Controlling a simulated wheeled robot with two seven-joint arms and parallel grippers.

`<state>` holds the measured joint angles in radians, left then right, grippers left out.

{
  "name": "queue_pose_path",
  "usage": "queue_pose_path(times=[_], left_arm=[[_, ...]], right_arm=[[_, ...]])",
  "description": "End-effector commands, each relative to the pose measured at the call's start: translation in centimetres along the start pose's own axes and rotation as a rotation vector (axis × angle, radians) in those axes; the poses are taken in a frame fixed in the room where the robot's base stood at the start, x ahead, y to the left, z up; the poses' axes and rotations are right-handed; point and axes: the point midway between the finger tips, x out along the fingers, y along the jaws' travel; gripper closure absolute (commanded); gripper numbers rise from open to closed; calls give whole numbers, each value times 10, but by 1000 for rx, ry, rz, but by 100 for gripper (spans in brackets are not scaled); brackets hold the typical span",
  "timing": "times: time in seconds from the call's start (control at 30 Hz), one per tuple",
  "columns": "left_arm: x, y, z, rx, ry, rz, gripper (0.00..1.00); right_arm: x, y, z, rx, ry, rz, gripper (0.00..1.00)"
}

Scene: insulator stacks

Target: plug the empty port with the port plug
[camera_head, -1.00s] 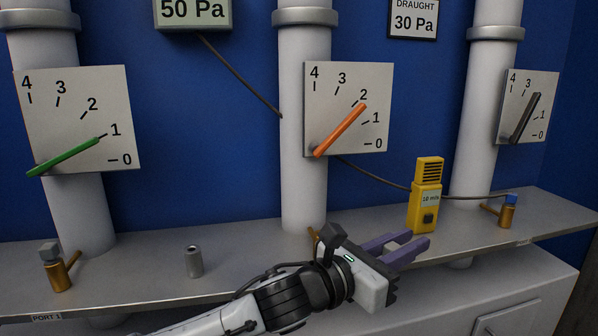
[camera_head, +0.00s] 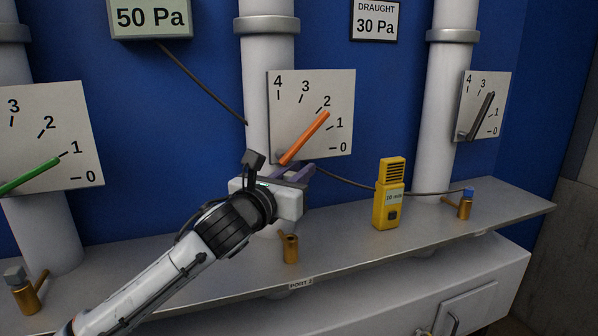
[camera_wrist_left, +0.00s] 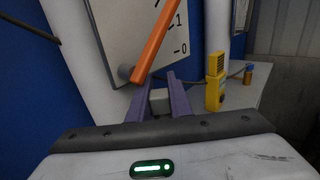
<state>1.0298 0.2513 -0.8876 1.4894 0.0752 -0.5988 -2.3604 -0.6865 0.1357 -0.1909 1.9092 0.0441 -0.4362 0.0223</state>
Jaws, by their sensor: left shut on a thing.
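My left gripper (camera_head: 296,173) is at the middle pipe, just below the orange needle of the middle gauge. Its purple fingers are shut on the port plug, a small grey block (camera_wrist_left: 159,98) that shows between them in the left wrist view. In the head view the gripper hides the plug. The brass port 2 (camera_head: 290,249) stands on the shelf below and slightly left of the fingertips, with no cap on its top. The left brass port (camera_head: 26,297) bears a grey cap, and the right brass port (camera_head: 465,209) a blue one. My right gripper is not in view.
A yellow meter (camera_head: 389,195) stands on the shelf (camera_head: 350,240) right of port 2, with a cable behind it. The middle gauge board (camera_head: 330,90) and middle pipe (camera_head: 266,70) are close to the gripper. The shelf between port 2 and the meter is clear.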

Motion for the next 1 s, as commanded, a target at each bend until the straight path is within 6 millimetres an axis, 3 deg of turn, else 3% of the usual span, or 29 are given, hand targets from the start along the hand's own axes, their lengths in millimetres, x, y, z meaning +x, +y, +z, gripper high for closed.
queue_pose_path(times=[0.6, 1.0], left_arm=[[-1, 1, -52, 1, 1, 1, 100], [-2, 0, -58, -1, 1, -1, 100]], right_arm=[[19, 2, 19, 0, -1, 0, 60], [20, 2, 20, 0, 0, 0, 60]])
